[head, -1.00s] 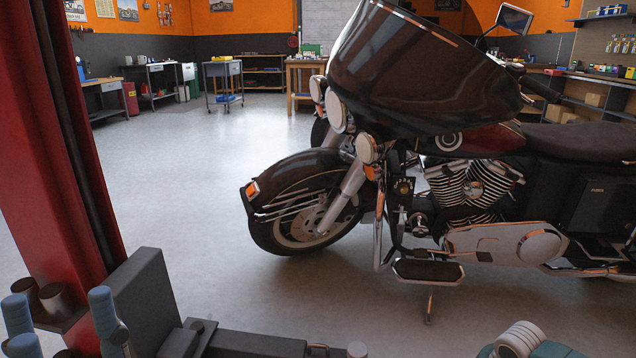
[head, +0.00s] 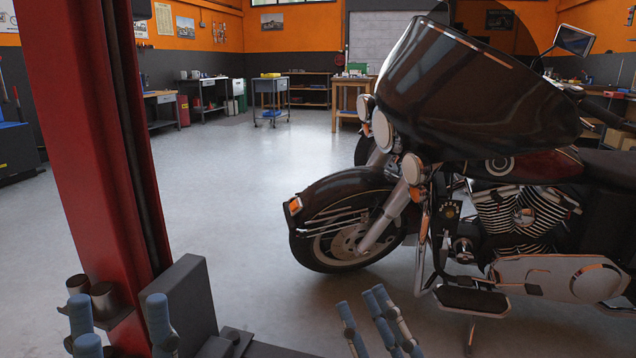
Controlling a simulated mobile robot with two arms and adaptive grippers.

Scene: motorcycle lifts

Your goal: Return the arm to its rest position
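My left gripper (head: 119,310) is at the bottom left, in front of the foot of a red lift post (head: 85,130). Its blue-tipped fingers are spread wide with nothing between them. My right gripper (head: 362,308) is at the bottom centre, over the floor and below the front wheel of a dark motorcycle (head: 465,80). Its blue-tipped fingers point up, with a gap between the single finger and the pair, and hold nothing. Both arms behind the grippers are mostly out of the picture.
The motorcycle fills the right side, its wheel and stand close to my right gripper. A dark grey block (head: 190,300) stands beside the post. Open grey floor (head: 230,200) lies beyond.

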